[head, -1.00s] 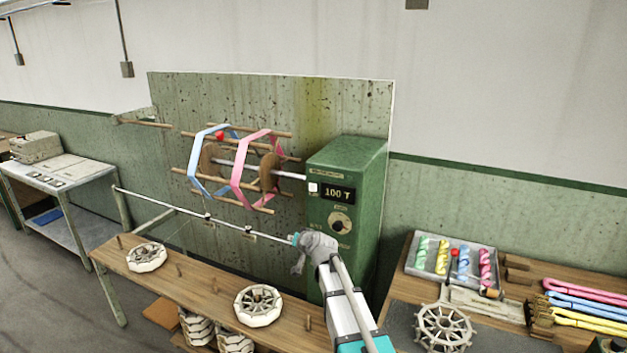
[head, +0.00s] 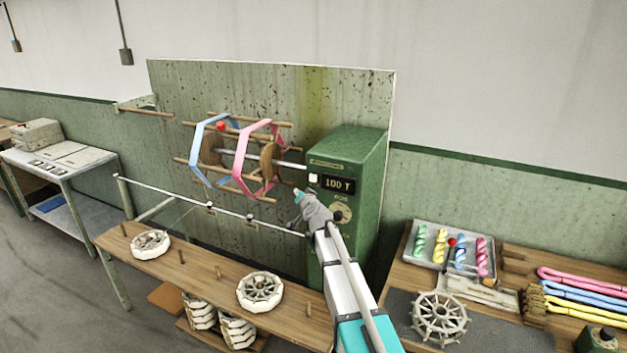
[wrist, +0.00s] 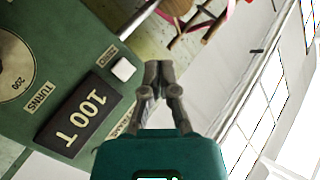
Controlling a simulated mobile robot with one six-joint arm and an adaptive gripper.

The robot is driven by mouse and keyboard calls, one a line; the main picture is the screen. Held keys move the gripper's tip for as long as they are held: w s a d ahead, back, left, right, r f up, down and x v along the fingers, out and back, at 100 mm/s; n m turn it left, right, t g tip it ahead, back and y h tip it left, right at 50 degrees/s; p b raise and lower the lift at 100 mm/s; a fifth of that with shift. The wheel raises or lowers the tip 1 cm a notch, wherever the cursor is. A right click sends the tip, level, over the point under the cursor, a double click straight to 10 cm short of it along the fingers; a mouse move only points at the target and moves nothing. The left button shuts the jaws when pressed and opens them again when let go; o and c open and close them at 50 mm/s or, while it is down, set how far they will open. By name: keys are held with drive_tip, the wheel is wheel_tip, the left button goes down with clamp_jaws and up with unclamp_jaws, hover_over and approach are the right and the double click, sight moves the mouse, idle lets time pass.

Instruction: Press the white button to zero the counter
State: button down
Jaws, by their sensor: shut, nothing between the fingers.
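The white button (head: 313,178) is a small square on the front of the green counter box (head: 362,160), left of the dark display (head: 338,184) that reads 100 T. In the wrist view the white button (wrist: 123,69) lies just left of my fingertips, with a visible gap in the picture. My gripper (wrist: 156,72) is shut and empty, its two fingers together. In the head view my gripper (head: 298,196) is in front of the box, a little below and left of the button. I cannot tell its exact distance from the panel. The button is unobstructed in both views.
A round dial (head: 342,213) sits below the display, partly behind my arm. A reel with blue and pink bands (head: 240,158) stands left of the box. A thin rail (head: 185,203) runs above the wooden bench (head: 200,268). Coloured skeins (head: 460,250) lie in a tray at right.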

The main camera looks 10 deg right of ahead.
sight(312, 180)
drive_tip(key=shift+w+d, duration=0.85)
drive_tip(key=shift+w, duration=0.3)
drive_tip(key=shift+w+d, duration=0.8)
drive_tip(key=shift+w, duration=0.35)
drive_tip(key=shift+w+d, duration=0.85)
drive_tip(key=shift+w, duration=0.3)
drive_tip(key=shift+d, duration=0.1)
drive_tip(key=shift+w+d, duration=0.15)
drive_tip(key=shift+w, duration=0.2)
drive_tip(key=shift+w+d, duration=0.3)
drive_tip(key=shift+w, duration=0.1)
idle(0.4)
drive_tip(key=shift+s, duration=0.15)
drive_tip(key=shift+s+a, duration=0.55)
drive_tip(key=shift+s, duration=0.05)
drive_tip(key=shift+s, duration=0.1)
idle(0.5)
drive_tip(key=shift+s+a, duration=0.75)
drive_tip(key=shift+s, duration=0.25)
drive_tip(key=shift+s+a, duration=0.7)
drive_tip(key=shift+s, duration=0.25)
